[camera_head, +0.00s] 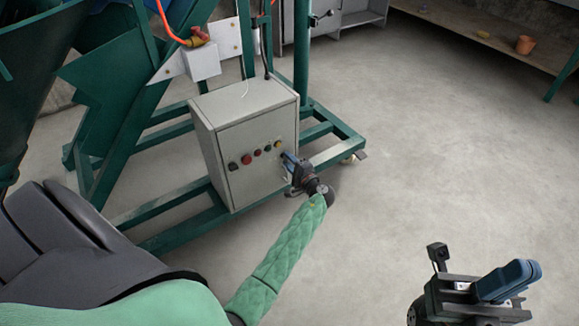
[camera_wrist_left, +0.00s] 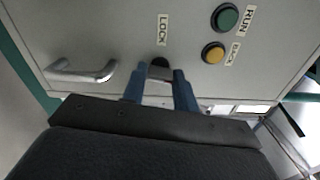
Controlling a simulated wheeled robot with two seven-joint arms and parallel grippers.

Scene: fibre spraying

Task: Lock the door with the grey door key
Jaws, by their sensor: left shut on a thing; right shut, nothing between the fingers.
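The grey control cabinet (camera_head: 237,110) stands on a green frame, and its door (camera_head: 240,175) is closed flat. In the left wrist view the door (camera_wrist_left: 110,30) carries a dark round lock (camera_wrist_left: 159,64) under a LOCK label (camera_wrist_left: 163,30). My left gripper (camera_head: 288,160) is at the right side of the door front. In the left wrist view its blue fingers (camera_wrist_left: 158,82) point at the lock. They are shut on the grey key (camera_wrist_left: 158,89), mostly hidden between them; I cannot tell how deep it sits. My right gripper (camera_head: 510,281) is shut and empty, at lower right, far from the cabinet.
A metal handle (camera_wrist_left: 82,71) sticks out left of the lock. A green RUN button (camera_wrist_left: 225,17) and a yellow button (camera_wrist_left: 213,52) are to its right. The green frame (camera_head: 335,150) surrounds the cabinet base. The concrete floor (camera_head: 430,150) to the right is clear.

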